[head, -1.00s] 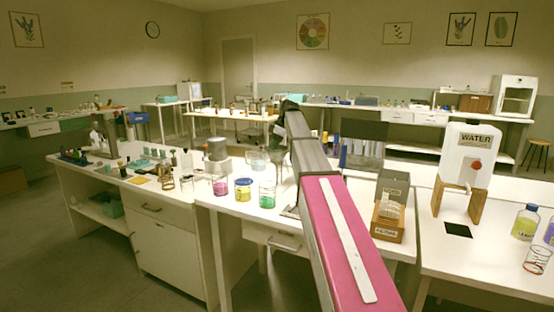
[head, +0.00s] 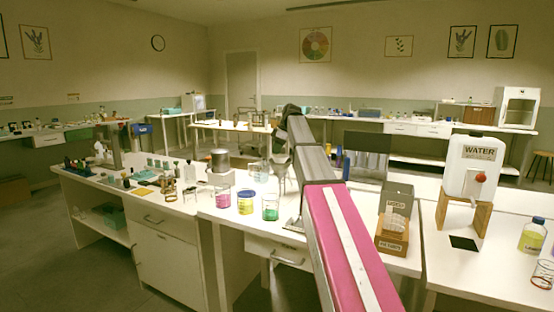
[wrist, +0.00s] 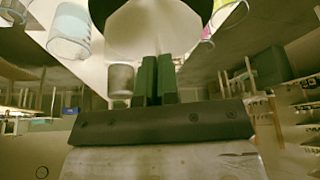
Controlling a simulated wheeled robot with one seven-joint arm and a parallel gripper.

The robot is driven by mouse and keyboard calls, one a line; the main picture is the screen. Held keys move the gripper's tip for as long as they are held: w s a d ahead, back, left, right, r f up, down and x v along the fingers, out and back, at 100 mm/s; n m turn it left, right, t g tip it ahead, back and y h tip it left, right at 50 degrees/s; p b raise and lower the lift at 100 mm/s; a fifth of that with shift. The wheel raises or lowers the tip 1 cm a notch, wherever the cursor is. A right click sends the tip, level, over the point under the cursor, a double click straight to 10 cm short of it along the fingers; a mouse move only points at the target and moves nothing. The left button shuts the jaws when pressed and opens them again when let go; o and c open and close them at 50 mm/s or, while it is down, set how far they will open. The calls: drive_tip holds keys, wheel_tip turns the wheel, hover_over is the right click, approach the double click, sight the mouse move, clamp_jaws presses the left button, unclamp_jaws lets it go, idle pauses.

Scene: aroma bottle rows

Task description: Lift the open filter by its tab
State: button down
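In the wrist view, the two dark fingers of my gripper (wrist: 158,80) stand close together, with only a thin line between them. A pale, angular paper shape, the open filter (wrist: 152,38), is right at the fingertips and widens away from them. The fingers look shut on its edge; the tab itself cannot be made out. In the head view, my arm reaches over the middle table, and the fingertips and filter are small and hard to tell apart there.
Pink, yellow and green jars (head: 245,203) stand left of my arm, near a metal cup (head: 220,160) and a clear glass vessel (head: 257,170). The filter box (head: 393,243) stands to the right, then the water dispenser (head: 470,165). Bottles crowd the left bench.

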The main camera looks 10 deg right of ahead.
wheel_tip(320, 180, up, 16)
idle(1.1)
drive_tip(key=shift+f, duration=0.1)
drive_tip(key=s+a, duration=0.9)
drive_tip(key=s, duration=0.3)
idle(0.8)
drive_tip(key=shift+s, duration=0.1)
